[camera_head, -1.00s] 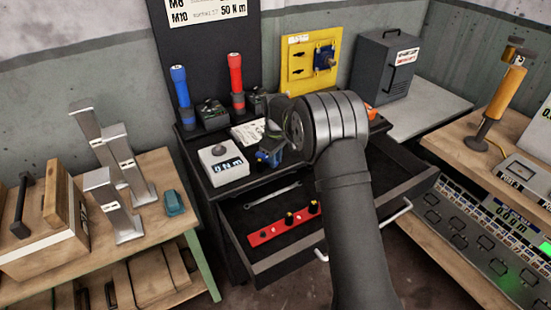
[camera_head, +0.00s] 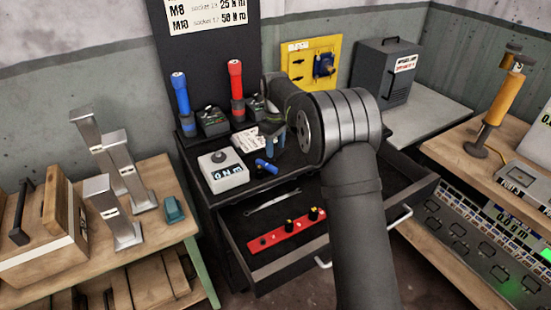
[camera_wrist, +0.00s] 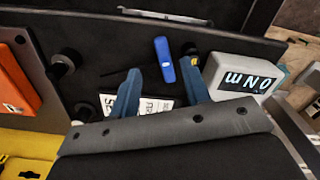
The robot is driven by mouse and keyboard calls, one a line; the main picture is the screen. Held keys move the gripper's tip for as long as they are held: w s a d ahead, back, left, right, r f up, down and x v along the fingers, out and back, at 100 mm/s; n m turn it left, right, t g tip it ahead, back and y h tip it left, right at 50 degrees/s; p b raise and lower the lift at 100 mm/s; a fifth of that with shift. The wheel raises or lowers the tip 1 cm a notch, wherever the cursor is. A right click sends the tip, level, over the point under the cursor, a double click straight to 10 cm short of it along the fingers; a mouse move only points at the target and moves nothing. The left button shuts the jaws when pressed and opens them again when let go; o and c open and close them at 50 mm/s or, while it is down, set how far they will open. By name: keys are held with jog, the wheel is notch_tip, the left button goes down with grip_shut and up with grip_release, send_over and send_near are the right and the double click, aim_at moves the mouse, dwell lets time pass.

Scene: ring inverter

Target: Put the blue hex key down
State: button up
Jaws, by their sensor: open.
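The blue hex key (camera_head: 266,166) lies on the black cabinet top (camera_head: 240,192), just right of the white torque display box. In the wrist view its blue handle (camera_wrist: 165,62) lies flat, beyond my fingertips and apart from them. My gripper (camera_wrist: 158,82) is open, with its two blue-grey fingers spread and nothing between them. In the head view my gripper (camera_head: 275,135) is above and behind the key, partly hidden by my wrist.
The white display box (camera_head: 222,171) reads 0 N m. A printed card (camera_head: 250,140) lies behind it. Blue (camera_head: 181,95) and red (camera_head: 236,90) handled tools stand at the back. The drawer below is open, holding a wrench (camera_head: 272,202) and a red holder (camera_head: 286,230).

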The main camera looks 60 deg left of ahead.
aim_at(276, 169)
jog(key=shift+r, duration=1.7)
notch_tip(276, 169, down, 13)
jog(key=shift+r, duration=2.35)
